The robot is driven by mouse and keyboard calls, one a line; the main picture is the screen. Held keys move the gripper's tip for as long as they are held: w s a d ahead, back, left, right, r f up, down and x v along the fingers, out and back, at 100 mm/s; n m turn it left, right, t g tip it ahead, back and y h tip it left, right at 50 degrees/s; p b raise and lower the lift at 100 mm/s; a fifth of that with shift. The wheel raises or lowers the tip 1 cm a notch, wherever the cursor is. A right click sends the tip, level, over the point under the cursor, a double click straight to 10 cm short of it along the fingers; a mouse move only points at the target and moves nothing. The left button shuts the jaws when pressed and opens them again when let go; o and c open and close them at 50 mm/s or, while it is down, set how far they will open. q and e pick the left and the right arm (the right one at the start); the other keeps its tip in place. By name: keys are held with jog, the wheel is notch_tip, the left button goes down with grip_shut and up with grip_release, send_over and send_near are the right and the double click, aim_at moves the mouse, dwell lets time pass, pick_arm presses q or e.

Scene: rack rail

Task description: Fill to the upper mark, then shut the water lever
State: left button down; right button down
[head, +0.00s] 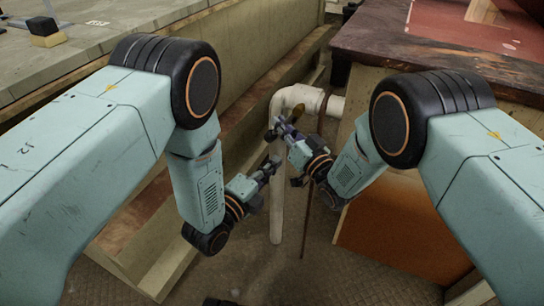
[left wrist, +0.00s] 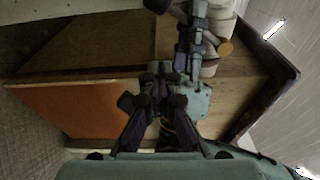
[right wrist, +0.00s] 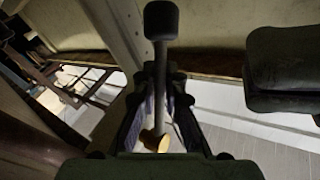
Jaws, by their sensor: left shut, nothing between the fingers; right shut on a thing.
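The white pipe (head: 277,205) stands upright and bends at an elbow (head: 300,98) into the wooden cabinet side. The water lever (right wrist: 161,60), a dark rod with a black knob and a brass end, runs between my right gripper's fingers in the right wrist view. My right gripper (head: 283,127) is shut on the lever beside the pipe just below the elbow. My left gripper (head: 271,167) is shut and empty, lower down by the pipe; its closed fingers show in the left wrist view (left wrist: 163,72). A brass cap (left wrist: 225,48) shows on the pipe fitting. No fill mark or water level is visible.
A wooden cabinet (head: 400,215) with a dark-edged, red-surfaced top (head: 440,55) stands to the right. A long bench-like ledge (head: 235,110) runs along the left. A thin brown rod (head: 305,225) hangs below my right gripper. Bare floor lies at the bottom centre.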

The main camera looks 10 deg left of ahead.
aim_at(272, 138)
pick_arm(q)
jog(key=x, duration=0.9)
jog(key=shift+w+a, duration=0.2)
jog(key=shift+a, duration=1.85)
jog(key=shift+r, duration=0.1)
jog(key=shift+a, duration=0.15)
jog(key=shift+w+a+r, duration=0.15)
jog(key=shift+w+a, duration=0.1)
jog(key=shift+a, duration=0.5)
pick_arm(e)
jog(key=shift+d+f, duration=0.1)
jog(key=shift+f, duration=0.05)
pick_arm(q)
jog(key=shift+s+r, duration=0.1)
pick_arm(e)
jog(key=c, duration=1.6)
grip_release()
pick_arm(q)
jog(key=shift+d, duration=0.1)
pick_arm(e)
jog(key=shift+o, duration=1)
pick_arm(q)
jog(key=shift+m, duration=0.3)
